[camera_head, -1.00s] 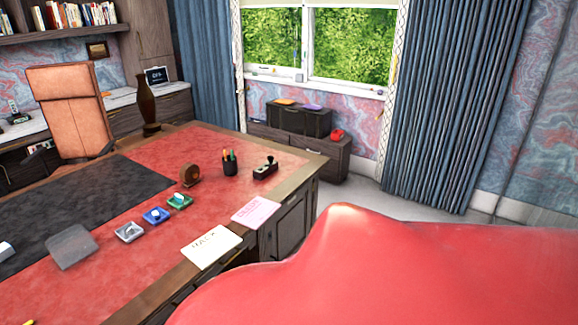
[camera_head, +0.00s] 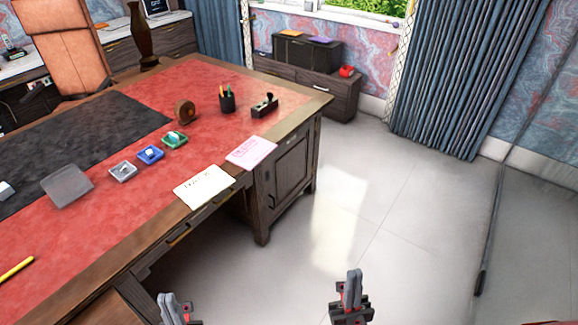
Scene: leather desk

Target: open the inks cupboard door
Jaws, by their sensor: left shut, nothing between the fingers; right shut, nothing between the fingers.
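A panelled wooden cupboard door (camera_head: 293,163) is set in the near right pedestal of the desk (camera_head: 322,98). It looks shut. I cannot read any label that marks it as the inks cupboard, and its handle is too small to make out. My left gripper (camera_head: 172,303) is shut and empty at the bottom edge, in front of the desk's near side. My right gripper (camera_head: 353,280) is shut and empty at the bottom, over the pale floor, below and to the right of the door. Neither gripper touches the door.
A white card (camera_head: 203,186) and a pink card (camera_head: 251,152) lie at the desk's near edge. A pen cup (camera_head: 227,100) and small coloured trays stand on the red top. Clear floor (camera_head: 375,205) lies right of the desk. A low cabinet (camera_head: 335,95) stands behind.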

